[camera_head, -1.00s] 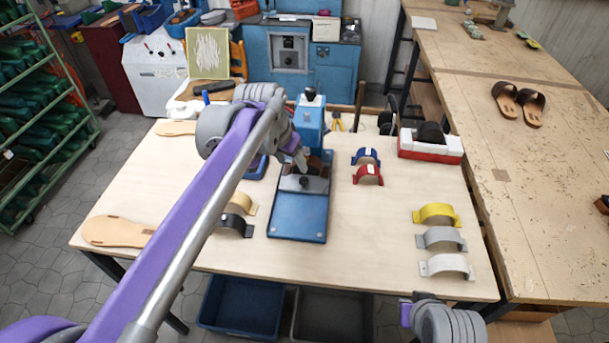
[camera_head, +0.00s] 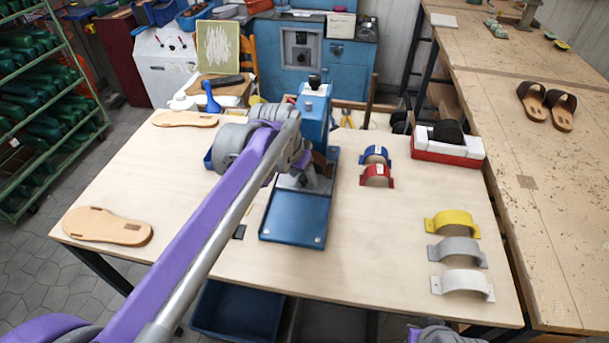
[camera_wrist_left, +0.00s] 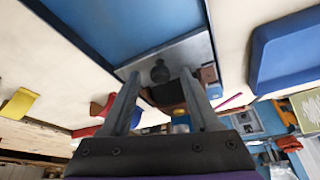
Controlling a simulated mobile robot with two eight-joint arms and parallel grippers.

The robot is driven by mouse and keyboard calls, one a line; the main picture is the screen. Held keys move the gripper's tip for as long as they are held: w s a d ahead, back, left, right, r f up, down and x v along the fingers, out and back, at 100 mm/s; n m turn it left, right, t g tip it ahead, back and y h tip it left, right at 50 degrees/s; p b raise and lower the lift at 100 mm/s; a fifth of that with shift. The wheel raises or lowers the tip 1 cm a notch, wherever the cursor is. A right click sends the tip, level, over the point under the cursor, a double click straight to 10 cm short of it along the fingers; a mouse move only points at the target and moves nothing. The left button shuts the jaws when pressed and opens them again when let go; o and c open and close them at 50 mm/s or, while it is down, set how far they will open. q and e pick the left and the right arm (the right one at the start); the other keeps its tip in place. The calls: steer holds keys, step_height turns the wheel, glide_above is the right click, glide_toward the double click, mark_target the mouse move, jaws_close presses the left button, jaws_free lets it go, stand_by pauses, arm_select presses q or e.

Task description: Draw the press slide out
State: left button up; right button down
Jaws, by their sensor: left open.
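The blue press has a tall column (camera_head: 314,115) and a flat blue bed (camera_head: 295,222) on the wooden table. Its slide shows in the left wrist view as a grey metal plate (camera_wrist_left: 188,54) with a dark round knob (camera_wrist_left: 160,73). My left gripper (camera_head: 318,180) is over the slide at the foot of the column. In the left wrist view the open fingers (camera_wrist_left: 160,76) stand on either side of the knob, with gaps. I cannot tell their exact depth against it. In the head view the gripper and arm hide much of the slide. Only part of my right arm shows, at the bottom edge.
Blue (camera_head: 375,154) and red (camera_head: 377,175) straps lie right of the press. Yellow (camera_head: 452,223), grey (camera_head: 457,251) and white (camera_head: 463,284) straps lie farther right. A sole (camera_head: 107,226) lies at left. The table front before the press is clear.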

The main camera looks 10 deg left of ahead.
arm_select(q)
steer(key=shift+r, duration=0.1)
steer(key=shift+s+a, duration=0.1)
steer(key=shift+c, duration=0.6)
jaws_close()
stand_by(0.5)
